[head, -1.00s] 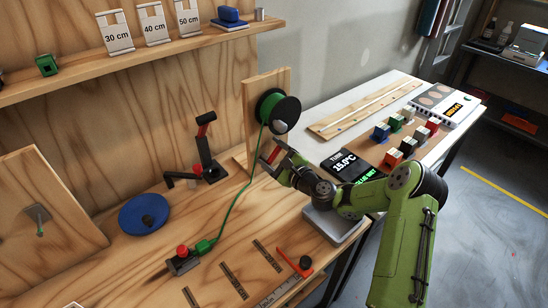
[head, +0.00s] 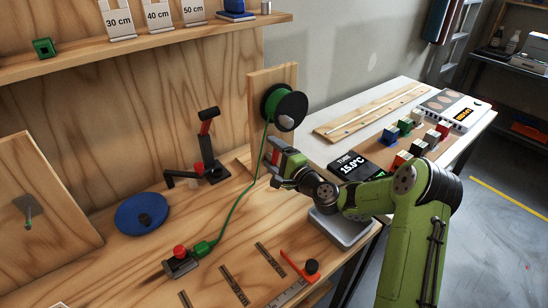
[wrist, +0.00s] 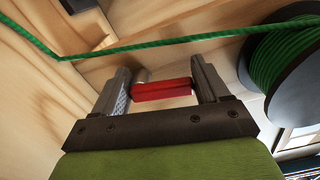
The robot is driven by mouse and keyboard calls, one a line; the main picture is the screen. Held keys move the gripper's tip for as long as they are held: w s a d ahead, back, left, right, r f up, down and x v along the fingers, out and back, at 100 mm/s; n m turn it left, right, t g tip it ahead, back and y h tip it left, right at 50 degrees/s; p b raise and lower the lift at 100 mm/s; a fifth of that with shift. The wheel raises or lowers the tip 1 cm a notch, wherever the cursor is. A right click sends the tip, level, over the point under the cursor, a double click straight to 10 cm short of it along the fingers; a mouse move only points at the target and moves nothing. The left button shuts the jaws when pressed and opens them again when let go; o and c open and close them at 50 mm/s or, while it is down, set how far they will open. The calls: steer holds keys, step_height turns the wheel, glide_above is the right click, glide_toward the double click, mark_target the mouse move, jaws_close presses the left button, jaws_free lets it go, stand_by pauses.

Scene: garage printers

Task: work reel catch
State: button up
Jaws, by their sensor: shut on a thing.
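The reel (head: 285,106), a black-flanged spool wound with green cord, is mounted on an upright wooden board; it also shows in the wrist view (wrist: 283,62) at the right. A green cord (head: 235,205) runs from it down to a small red-topped clamp (head: 180,258) on the bench. My gripper (head: 277,160) is just below the reel, shut on a red bar that looks like the catch (head: 275,155). In the wrist view the red catch (wrist: 163,91) lies crosswise between the two fingertips. The cord passes beyond the fingertips there. The catch's mount is hidden.
A black lever stand (head: 210,150) and a blue disc (head: 128,216) stand left on the bench. Rulers and an orange-handled tool (head: 300,268) lie in front. A display (head: 355,165), coloured blocks (head: 418,147) and a grey plate (head: 342,228) are at the right.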

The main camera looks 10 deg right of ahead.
stand_by(0.4)
steer(key=o, duration=1)
steer(key=shift+c, duration=0.2)
steer(key=v, duration=1.5)
steer(key=shift+s+d, duration=0.2)
steer(key=shift+s, duration=0.2)
